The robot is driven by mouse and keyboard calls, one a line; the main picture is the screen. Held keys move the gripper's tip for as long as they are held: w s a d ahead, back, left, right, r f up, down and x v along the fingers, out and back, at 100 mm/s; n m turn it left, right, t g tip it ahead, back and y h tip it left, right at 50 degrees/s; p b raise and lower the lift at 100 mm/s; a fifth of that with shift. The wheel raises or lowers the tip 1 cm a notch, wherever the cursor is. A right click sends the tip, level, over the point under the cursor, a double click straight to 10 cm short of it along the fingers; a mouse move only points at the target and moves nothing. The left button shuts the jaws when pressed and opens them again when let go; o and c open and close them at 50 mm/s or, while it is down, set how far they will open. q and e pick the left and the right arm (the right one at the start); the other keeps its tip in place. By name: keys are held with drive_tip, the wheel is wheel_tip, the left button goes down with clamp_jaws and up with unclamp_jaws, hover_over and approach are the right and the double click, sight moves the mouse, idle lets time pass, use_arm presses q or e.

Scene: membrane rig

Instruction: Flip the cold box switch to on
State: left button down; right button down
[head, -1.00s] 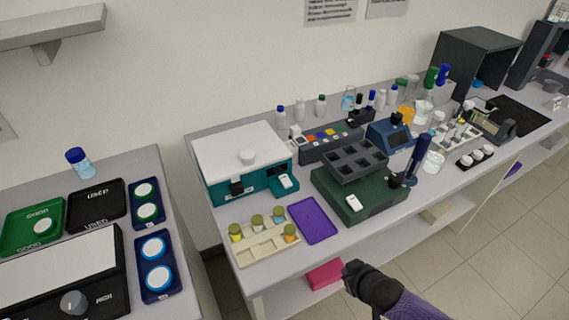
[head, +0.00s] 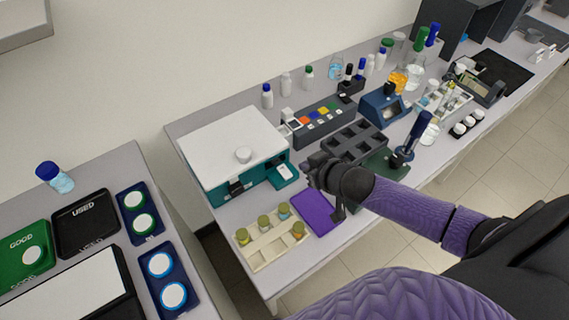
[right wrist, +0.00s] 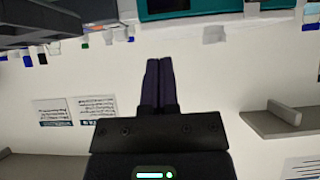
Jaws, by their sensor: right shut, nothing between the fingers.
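The cold box appears to be the teal box with a white lid (head: 232,150) in the head view. A small teal switch housing with a white rocker (head: 284,171) sticks out at its right front corner. I cannot tell which way the rocker is set. My right gripper (head: 311,168) is shut and empty, just right of this housing in the picture; I cannot tell whether it touches. Its closed dark fingers (right wrist: 160,85) show in the right wrist view, with a teal edge (right wrist: 180,8) at the top. My left gripper is not in view.
A purple mat (head: 313,212) and a beige rack of capped vials (head: 262,256) lie in front of the box. A dark block with wells (head: 354,142) stands to the right. Bottles line the back. A gap separates the left table (head: 100,172).

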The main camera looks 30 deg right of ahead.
drive_tip(key=b, duration=0.5)
hover_over(280, 164)
drive_tip(key=s, duration=0.3)
drive_tip(key=f, duration=0.6)
drive_tip(key=shift+s+d+f, duration=0.2)
drive_tip(key=shift+f, duration=0.05)
wheel_tip(280, 164, down, 2)
drive_tip(key=shift+w+f+b, duration=0.1)
drive_tip(key=shift+f+b, duration=0.15)
drive_tip(key=shift+b, duration=0.2)
drive_tip(key=shift+f, duration=0.45)
drive_tip(key=shift+w, duration=0.1)
